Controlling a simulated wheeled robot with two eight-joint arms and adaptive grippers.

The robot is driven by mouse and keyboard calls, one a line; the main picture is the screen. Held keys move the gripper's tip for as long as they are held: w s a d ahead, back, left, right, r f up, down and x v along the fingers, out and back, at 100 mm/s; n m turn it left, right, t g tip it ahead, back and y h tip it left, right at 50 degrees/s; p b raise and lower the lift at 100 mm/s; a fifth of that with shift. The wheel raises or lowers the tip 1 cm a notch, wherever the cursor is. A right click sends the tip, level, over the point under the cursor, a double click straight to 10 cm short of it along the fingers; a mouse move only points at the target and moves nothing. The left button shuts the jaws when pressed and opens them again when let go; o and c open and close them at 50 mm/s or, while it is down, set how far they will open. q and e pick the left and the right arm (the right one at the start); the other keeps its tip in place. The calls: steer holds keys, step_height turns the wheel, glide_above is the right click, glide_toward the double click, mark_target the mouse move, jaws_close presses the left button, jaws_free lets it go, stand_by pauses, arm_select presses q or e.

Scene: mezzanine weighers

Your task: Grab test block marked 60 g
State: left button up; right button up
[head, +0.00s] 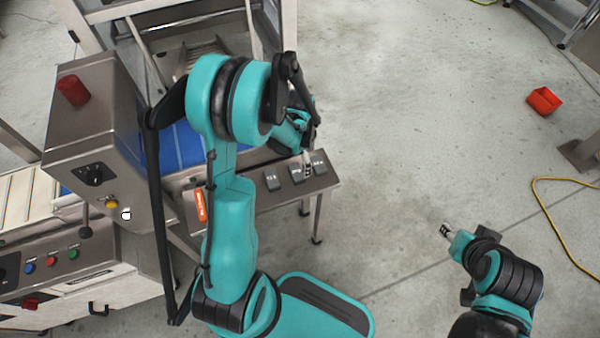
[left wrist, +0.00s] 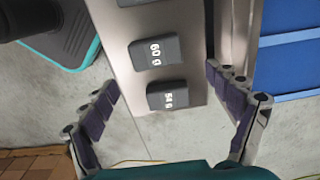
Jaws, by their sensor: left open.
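The test block marked 60 g (left wrist: 156,52) is a dark grey block on a narrow metal shelf (left wrist: 190,22). In the head view it is the middle block (head: 296,174) of a row on the shelf (head: 262,205). A block marked 54 g (left wrist: 167,96) sits beside it, nearer the shelf's end. My left gripper (left wrist: 160,80) is open and empty above the shelf, its fingers spread either side of these two blocks. It shows partly in the head view (head: 307,166). My right gripper (head: 446,231) is over open floor at the right, its jaws too small to read.
A third dark block (head: 272,180) lies on the shelf, left of the 60 g one. The weigher's blue belt (head: 180,148) and steel control box (head: 95,120) stand left.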

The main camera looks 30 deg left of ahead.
mark_target(299, 170)
arm_select(q)
steer(key=f+b, duration=0.1)
steer(key=f, duration=0.2)
steer(key=f+b, duration=0.1)
steer(key=f, duration=0.1)
steer(key=shift+s+f+b, duration=0.15)
steer(key=shift+s+b, duration=0.1)
steer(key=shift+b, duration=0.1)
steer(key=c, duration=1.2)
steer(key=shift+c, duration=0.2)
steer(key=shift+r, duration=0.2)
